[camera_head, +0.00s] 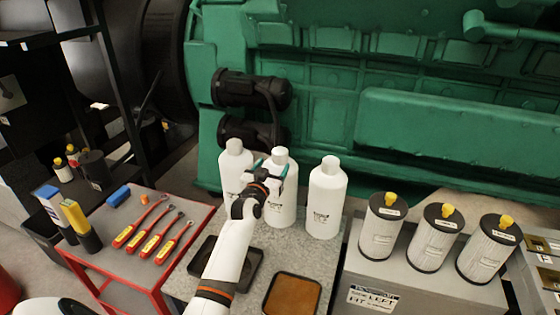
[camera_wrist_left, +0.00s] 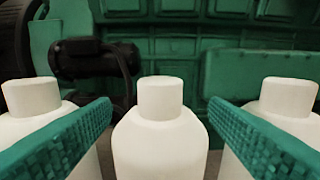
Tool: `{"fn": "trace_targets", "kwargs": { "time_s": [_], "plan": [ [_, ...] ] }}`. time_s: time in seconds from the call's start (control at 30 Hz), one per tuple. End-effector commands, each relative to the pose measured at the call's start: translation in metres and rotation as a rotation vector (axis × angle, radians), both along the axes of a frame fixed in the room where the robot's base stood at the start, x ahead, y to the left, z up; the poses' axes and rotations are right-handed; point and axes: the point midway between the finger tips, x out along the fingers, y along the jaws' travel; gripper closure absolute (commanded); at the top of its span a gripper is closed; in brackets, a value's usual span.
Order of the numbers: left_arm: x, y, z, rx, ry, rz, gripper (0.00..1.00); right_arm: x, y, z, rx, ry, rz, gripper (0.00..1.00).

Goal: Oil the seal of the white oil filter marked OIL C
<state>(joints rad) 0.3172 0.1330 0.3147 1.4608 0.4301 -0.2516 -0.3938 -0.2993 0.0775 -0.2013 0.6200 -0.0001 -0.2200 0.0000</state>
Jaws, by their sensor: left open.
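Three white bottle-shaped containers stand upright in a row on a grey speckled counter (camera_head: 305,258): a left one (camera_head: 236,160), a middle one (camera_head: 284,207) and a right one (camera_head: 325,200). Each has a narrow top and small dark print that I cannot read. Three white pleated filters (camera_head: 378,232) with black tops and yellow knobs stand on a grey box at right; I cannot read OIL C on any. My left gripper (camera_head: 269,171) is open in front of the middle container. In the left wrist view its green fingers flank that container (camera_wrist_left: 160,140), apart from it. My right gripper is out of view.
A black tray (camera_head: 252,283) and a tray with a brown surface (camera_head: 292,295) lie on the counter front. A red-edged table (camera_head: 185,208) at left holds several red-handled tools (camera_head: 155,243) and upright tubes (camera_head: 82,226). A green engine (camera_head: 350,75) stands close behind.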

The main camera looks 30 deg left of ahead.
Motion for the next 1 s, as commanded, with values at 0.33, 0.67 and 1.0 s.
{"fn": "trace_targets", "kwargs": {
  "time_s": [0.33,0.67,1.0],
  "plan": [
    [0.042,0.010,-0.003,0.000,-0.002,0.000,0.31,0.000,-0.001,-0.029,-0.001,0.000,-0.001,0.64],
    [0.069,0.016,-0.002,0.002,0.000,0.000,0.31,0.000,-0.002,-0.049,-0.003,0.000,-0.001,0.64],
    [0.073,0.017,0.000,0.001,0.000,0.000,0.31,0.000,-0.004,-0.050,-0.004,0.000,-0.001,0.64]
  ]
}}
